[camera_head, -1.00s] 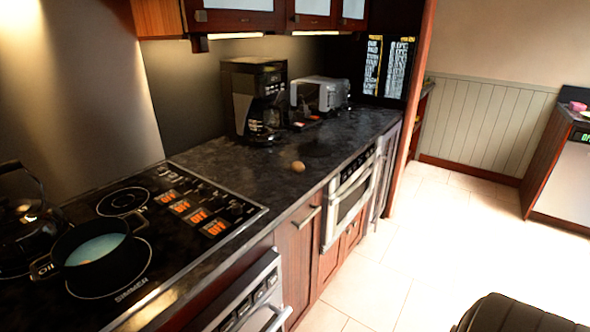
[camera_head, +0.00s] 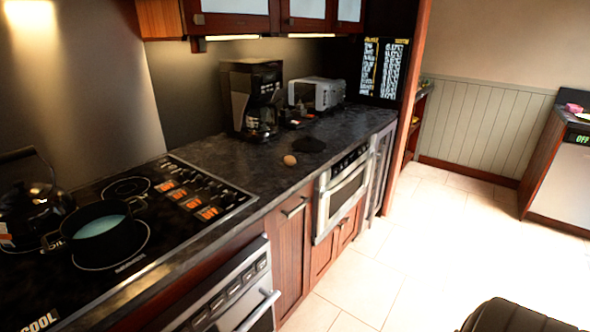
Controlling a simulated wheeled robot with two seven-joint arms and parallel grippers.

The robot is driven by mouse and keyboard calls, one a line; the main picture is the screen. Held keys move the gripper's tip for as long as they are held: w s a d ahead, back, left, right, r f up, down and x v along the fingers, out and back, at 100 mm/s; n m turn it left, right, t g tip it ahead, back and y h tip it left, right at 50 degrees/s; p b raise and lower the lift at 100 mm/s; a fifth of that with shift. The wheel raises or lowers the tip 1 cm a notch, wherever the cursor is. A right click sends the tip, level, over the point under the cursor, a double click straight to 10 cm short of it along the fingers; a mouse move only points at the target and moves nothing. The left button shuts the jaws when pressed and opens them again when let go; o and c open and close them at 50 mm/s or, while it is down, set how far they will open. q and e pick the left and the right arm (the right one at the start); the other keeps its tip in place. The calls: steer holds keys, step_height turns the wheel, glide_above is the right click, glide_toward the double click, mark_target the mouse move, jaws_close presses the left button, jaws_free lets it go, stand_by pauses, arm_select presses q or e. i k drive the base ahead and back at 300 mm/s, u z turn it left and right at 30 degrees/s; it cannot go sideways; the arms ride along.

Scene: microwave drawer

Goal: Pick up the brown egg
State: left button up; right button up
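Neither of my grippers shows in the head view. A dark rounded shape (camera_head: 515,316) at the bottom right edge may be part of my own body; I cannot tell for sure.
A coffee maker (camera_head: 252,97) and a toaster (camera_head: 318,94) stand behind the egg. A cooktop (camera_head: 190,192) with a pot (camera_head: 98,232) and a kettle (camera_head: 32,205) is at the left.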

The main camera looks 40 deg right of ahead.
mark_target(289, 160)
steer(key=k, duration=1)
steer(key=z, duration=0.6)
steer(key=i, duration=0.5)
steer(key=z, duration=0.85)
steer(key=i, duration=0.8)
steer(key=u, duration=0.6)
steer(key=i, duration=0.65)
steer(key=u, duration=0.75)
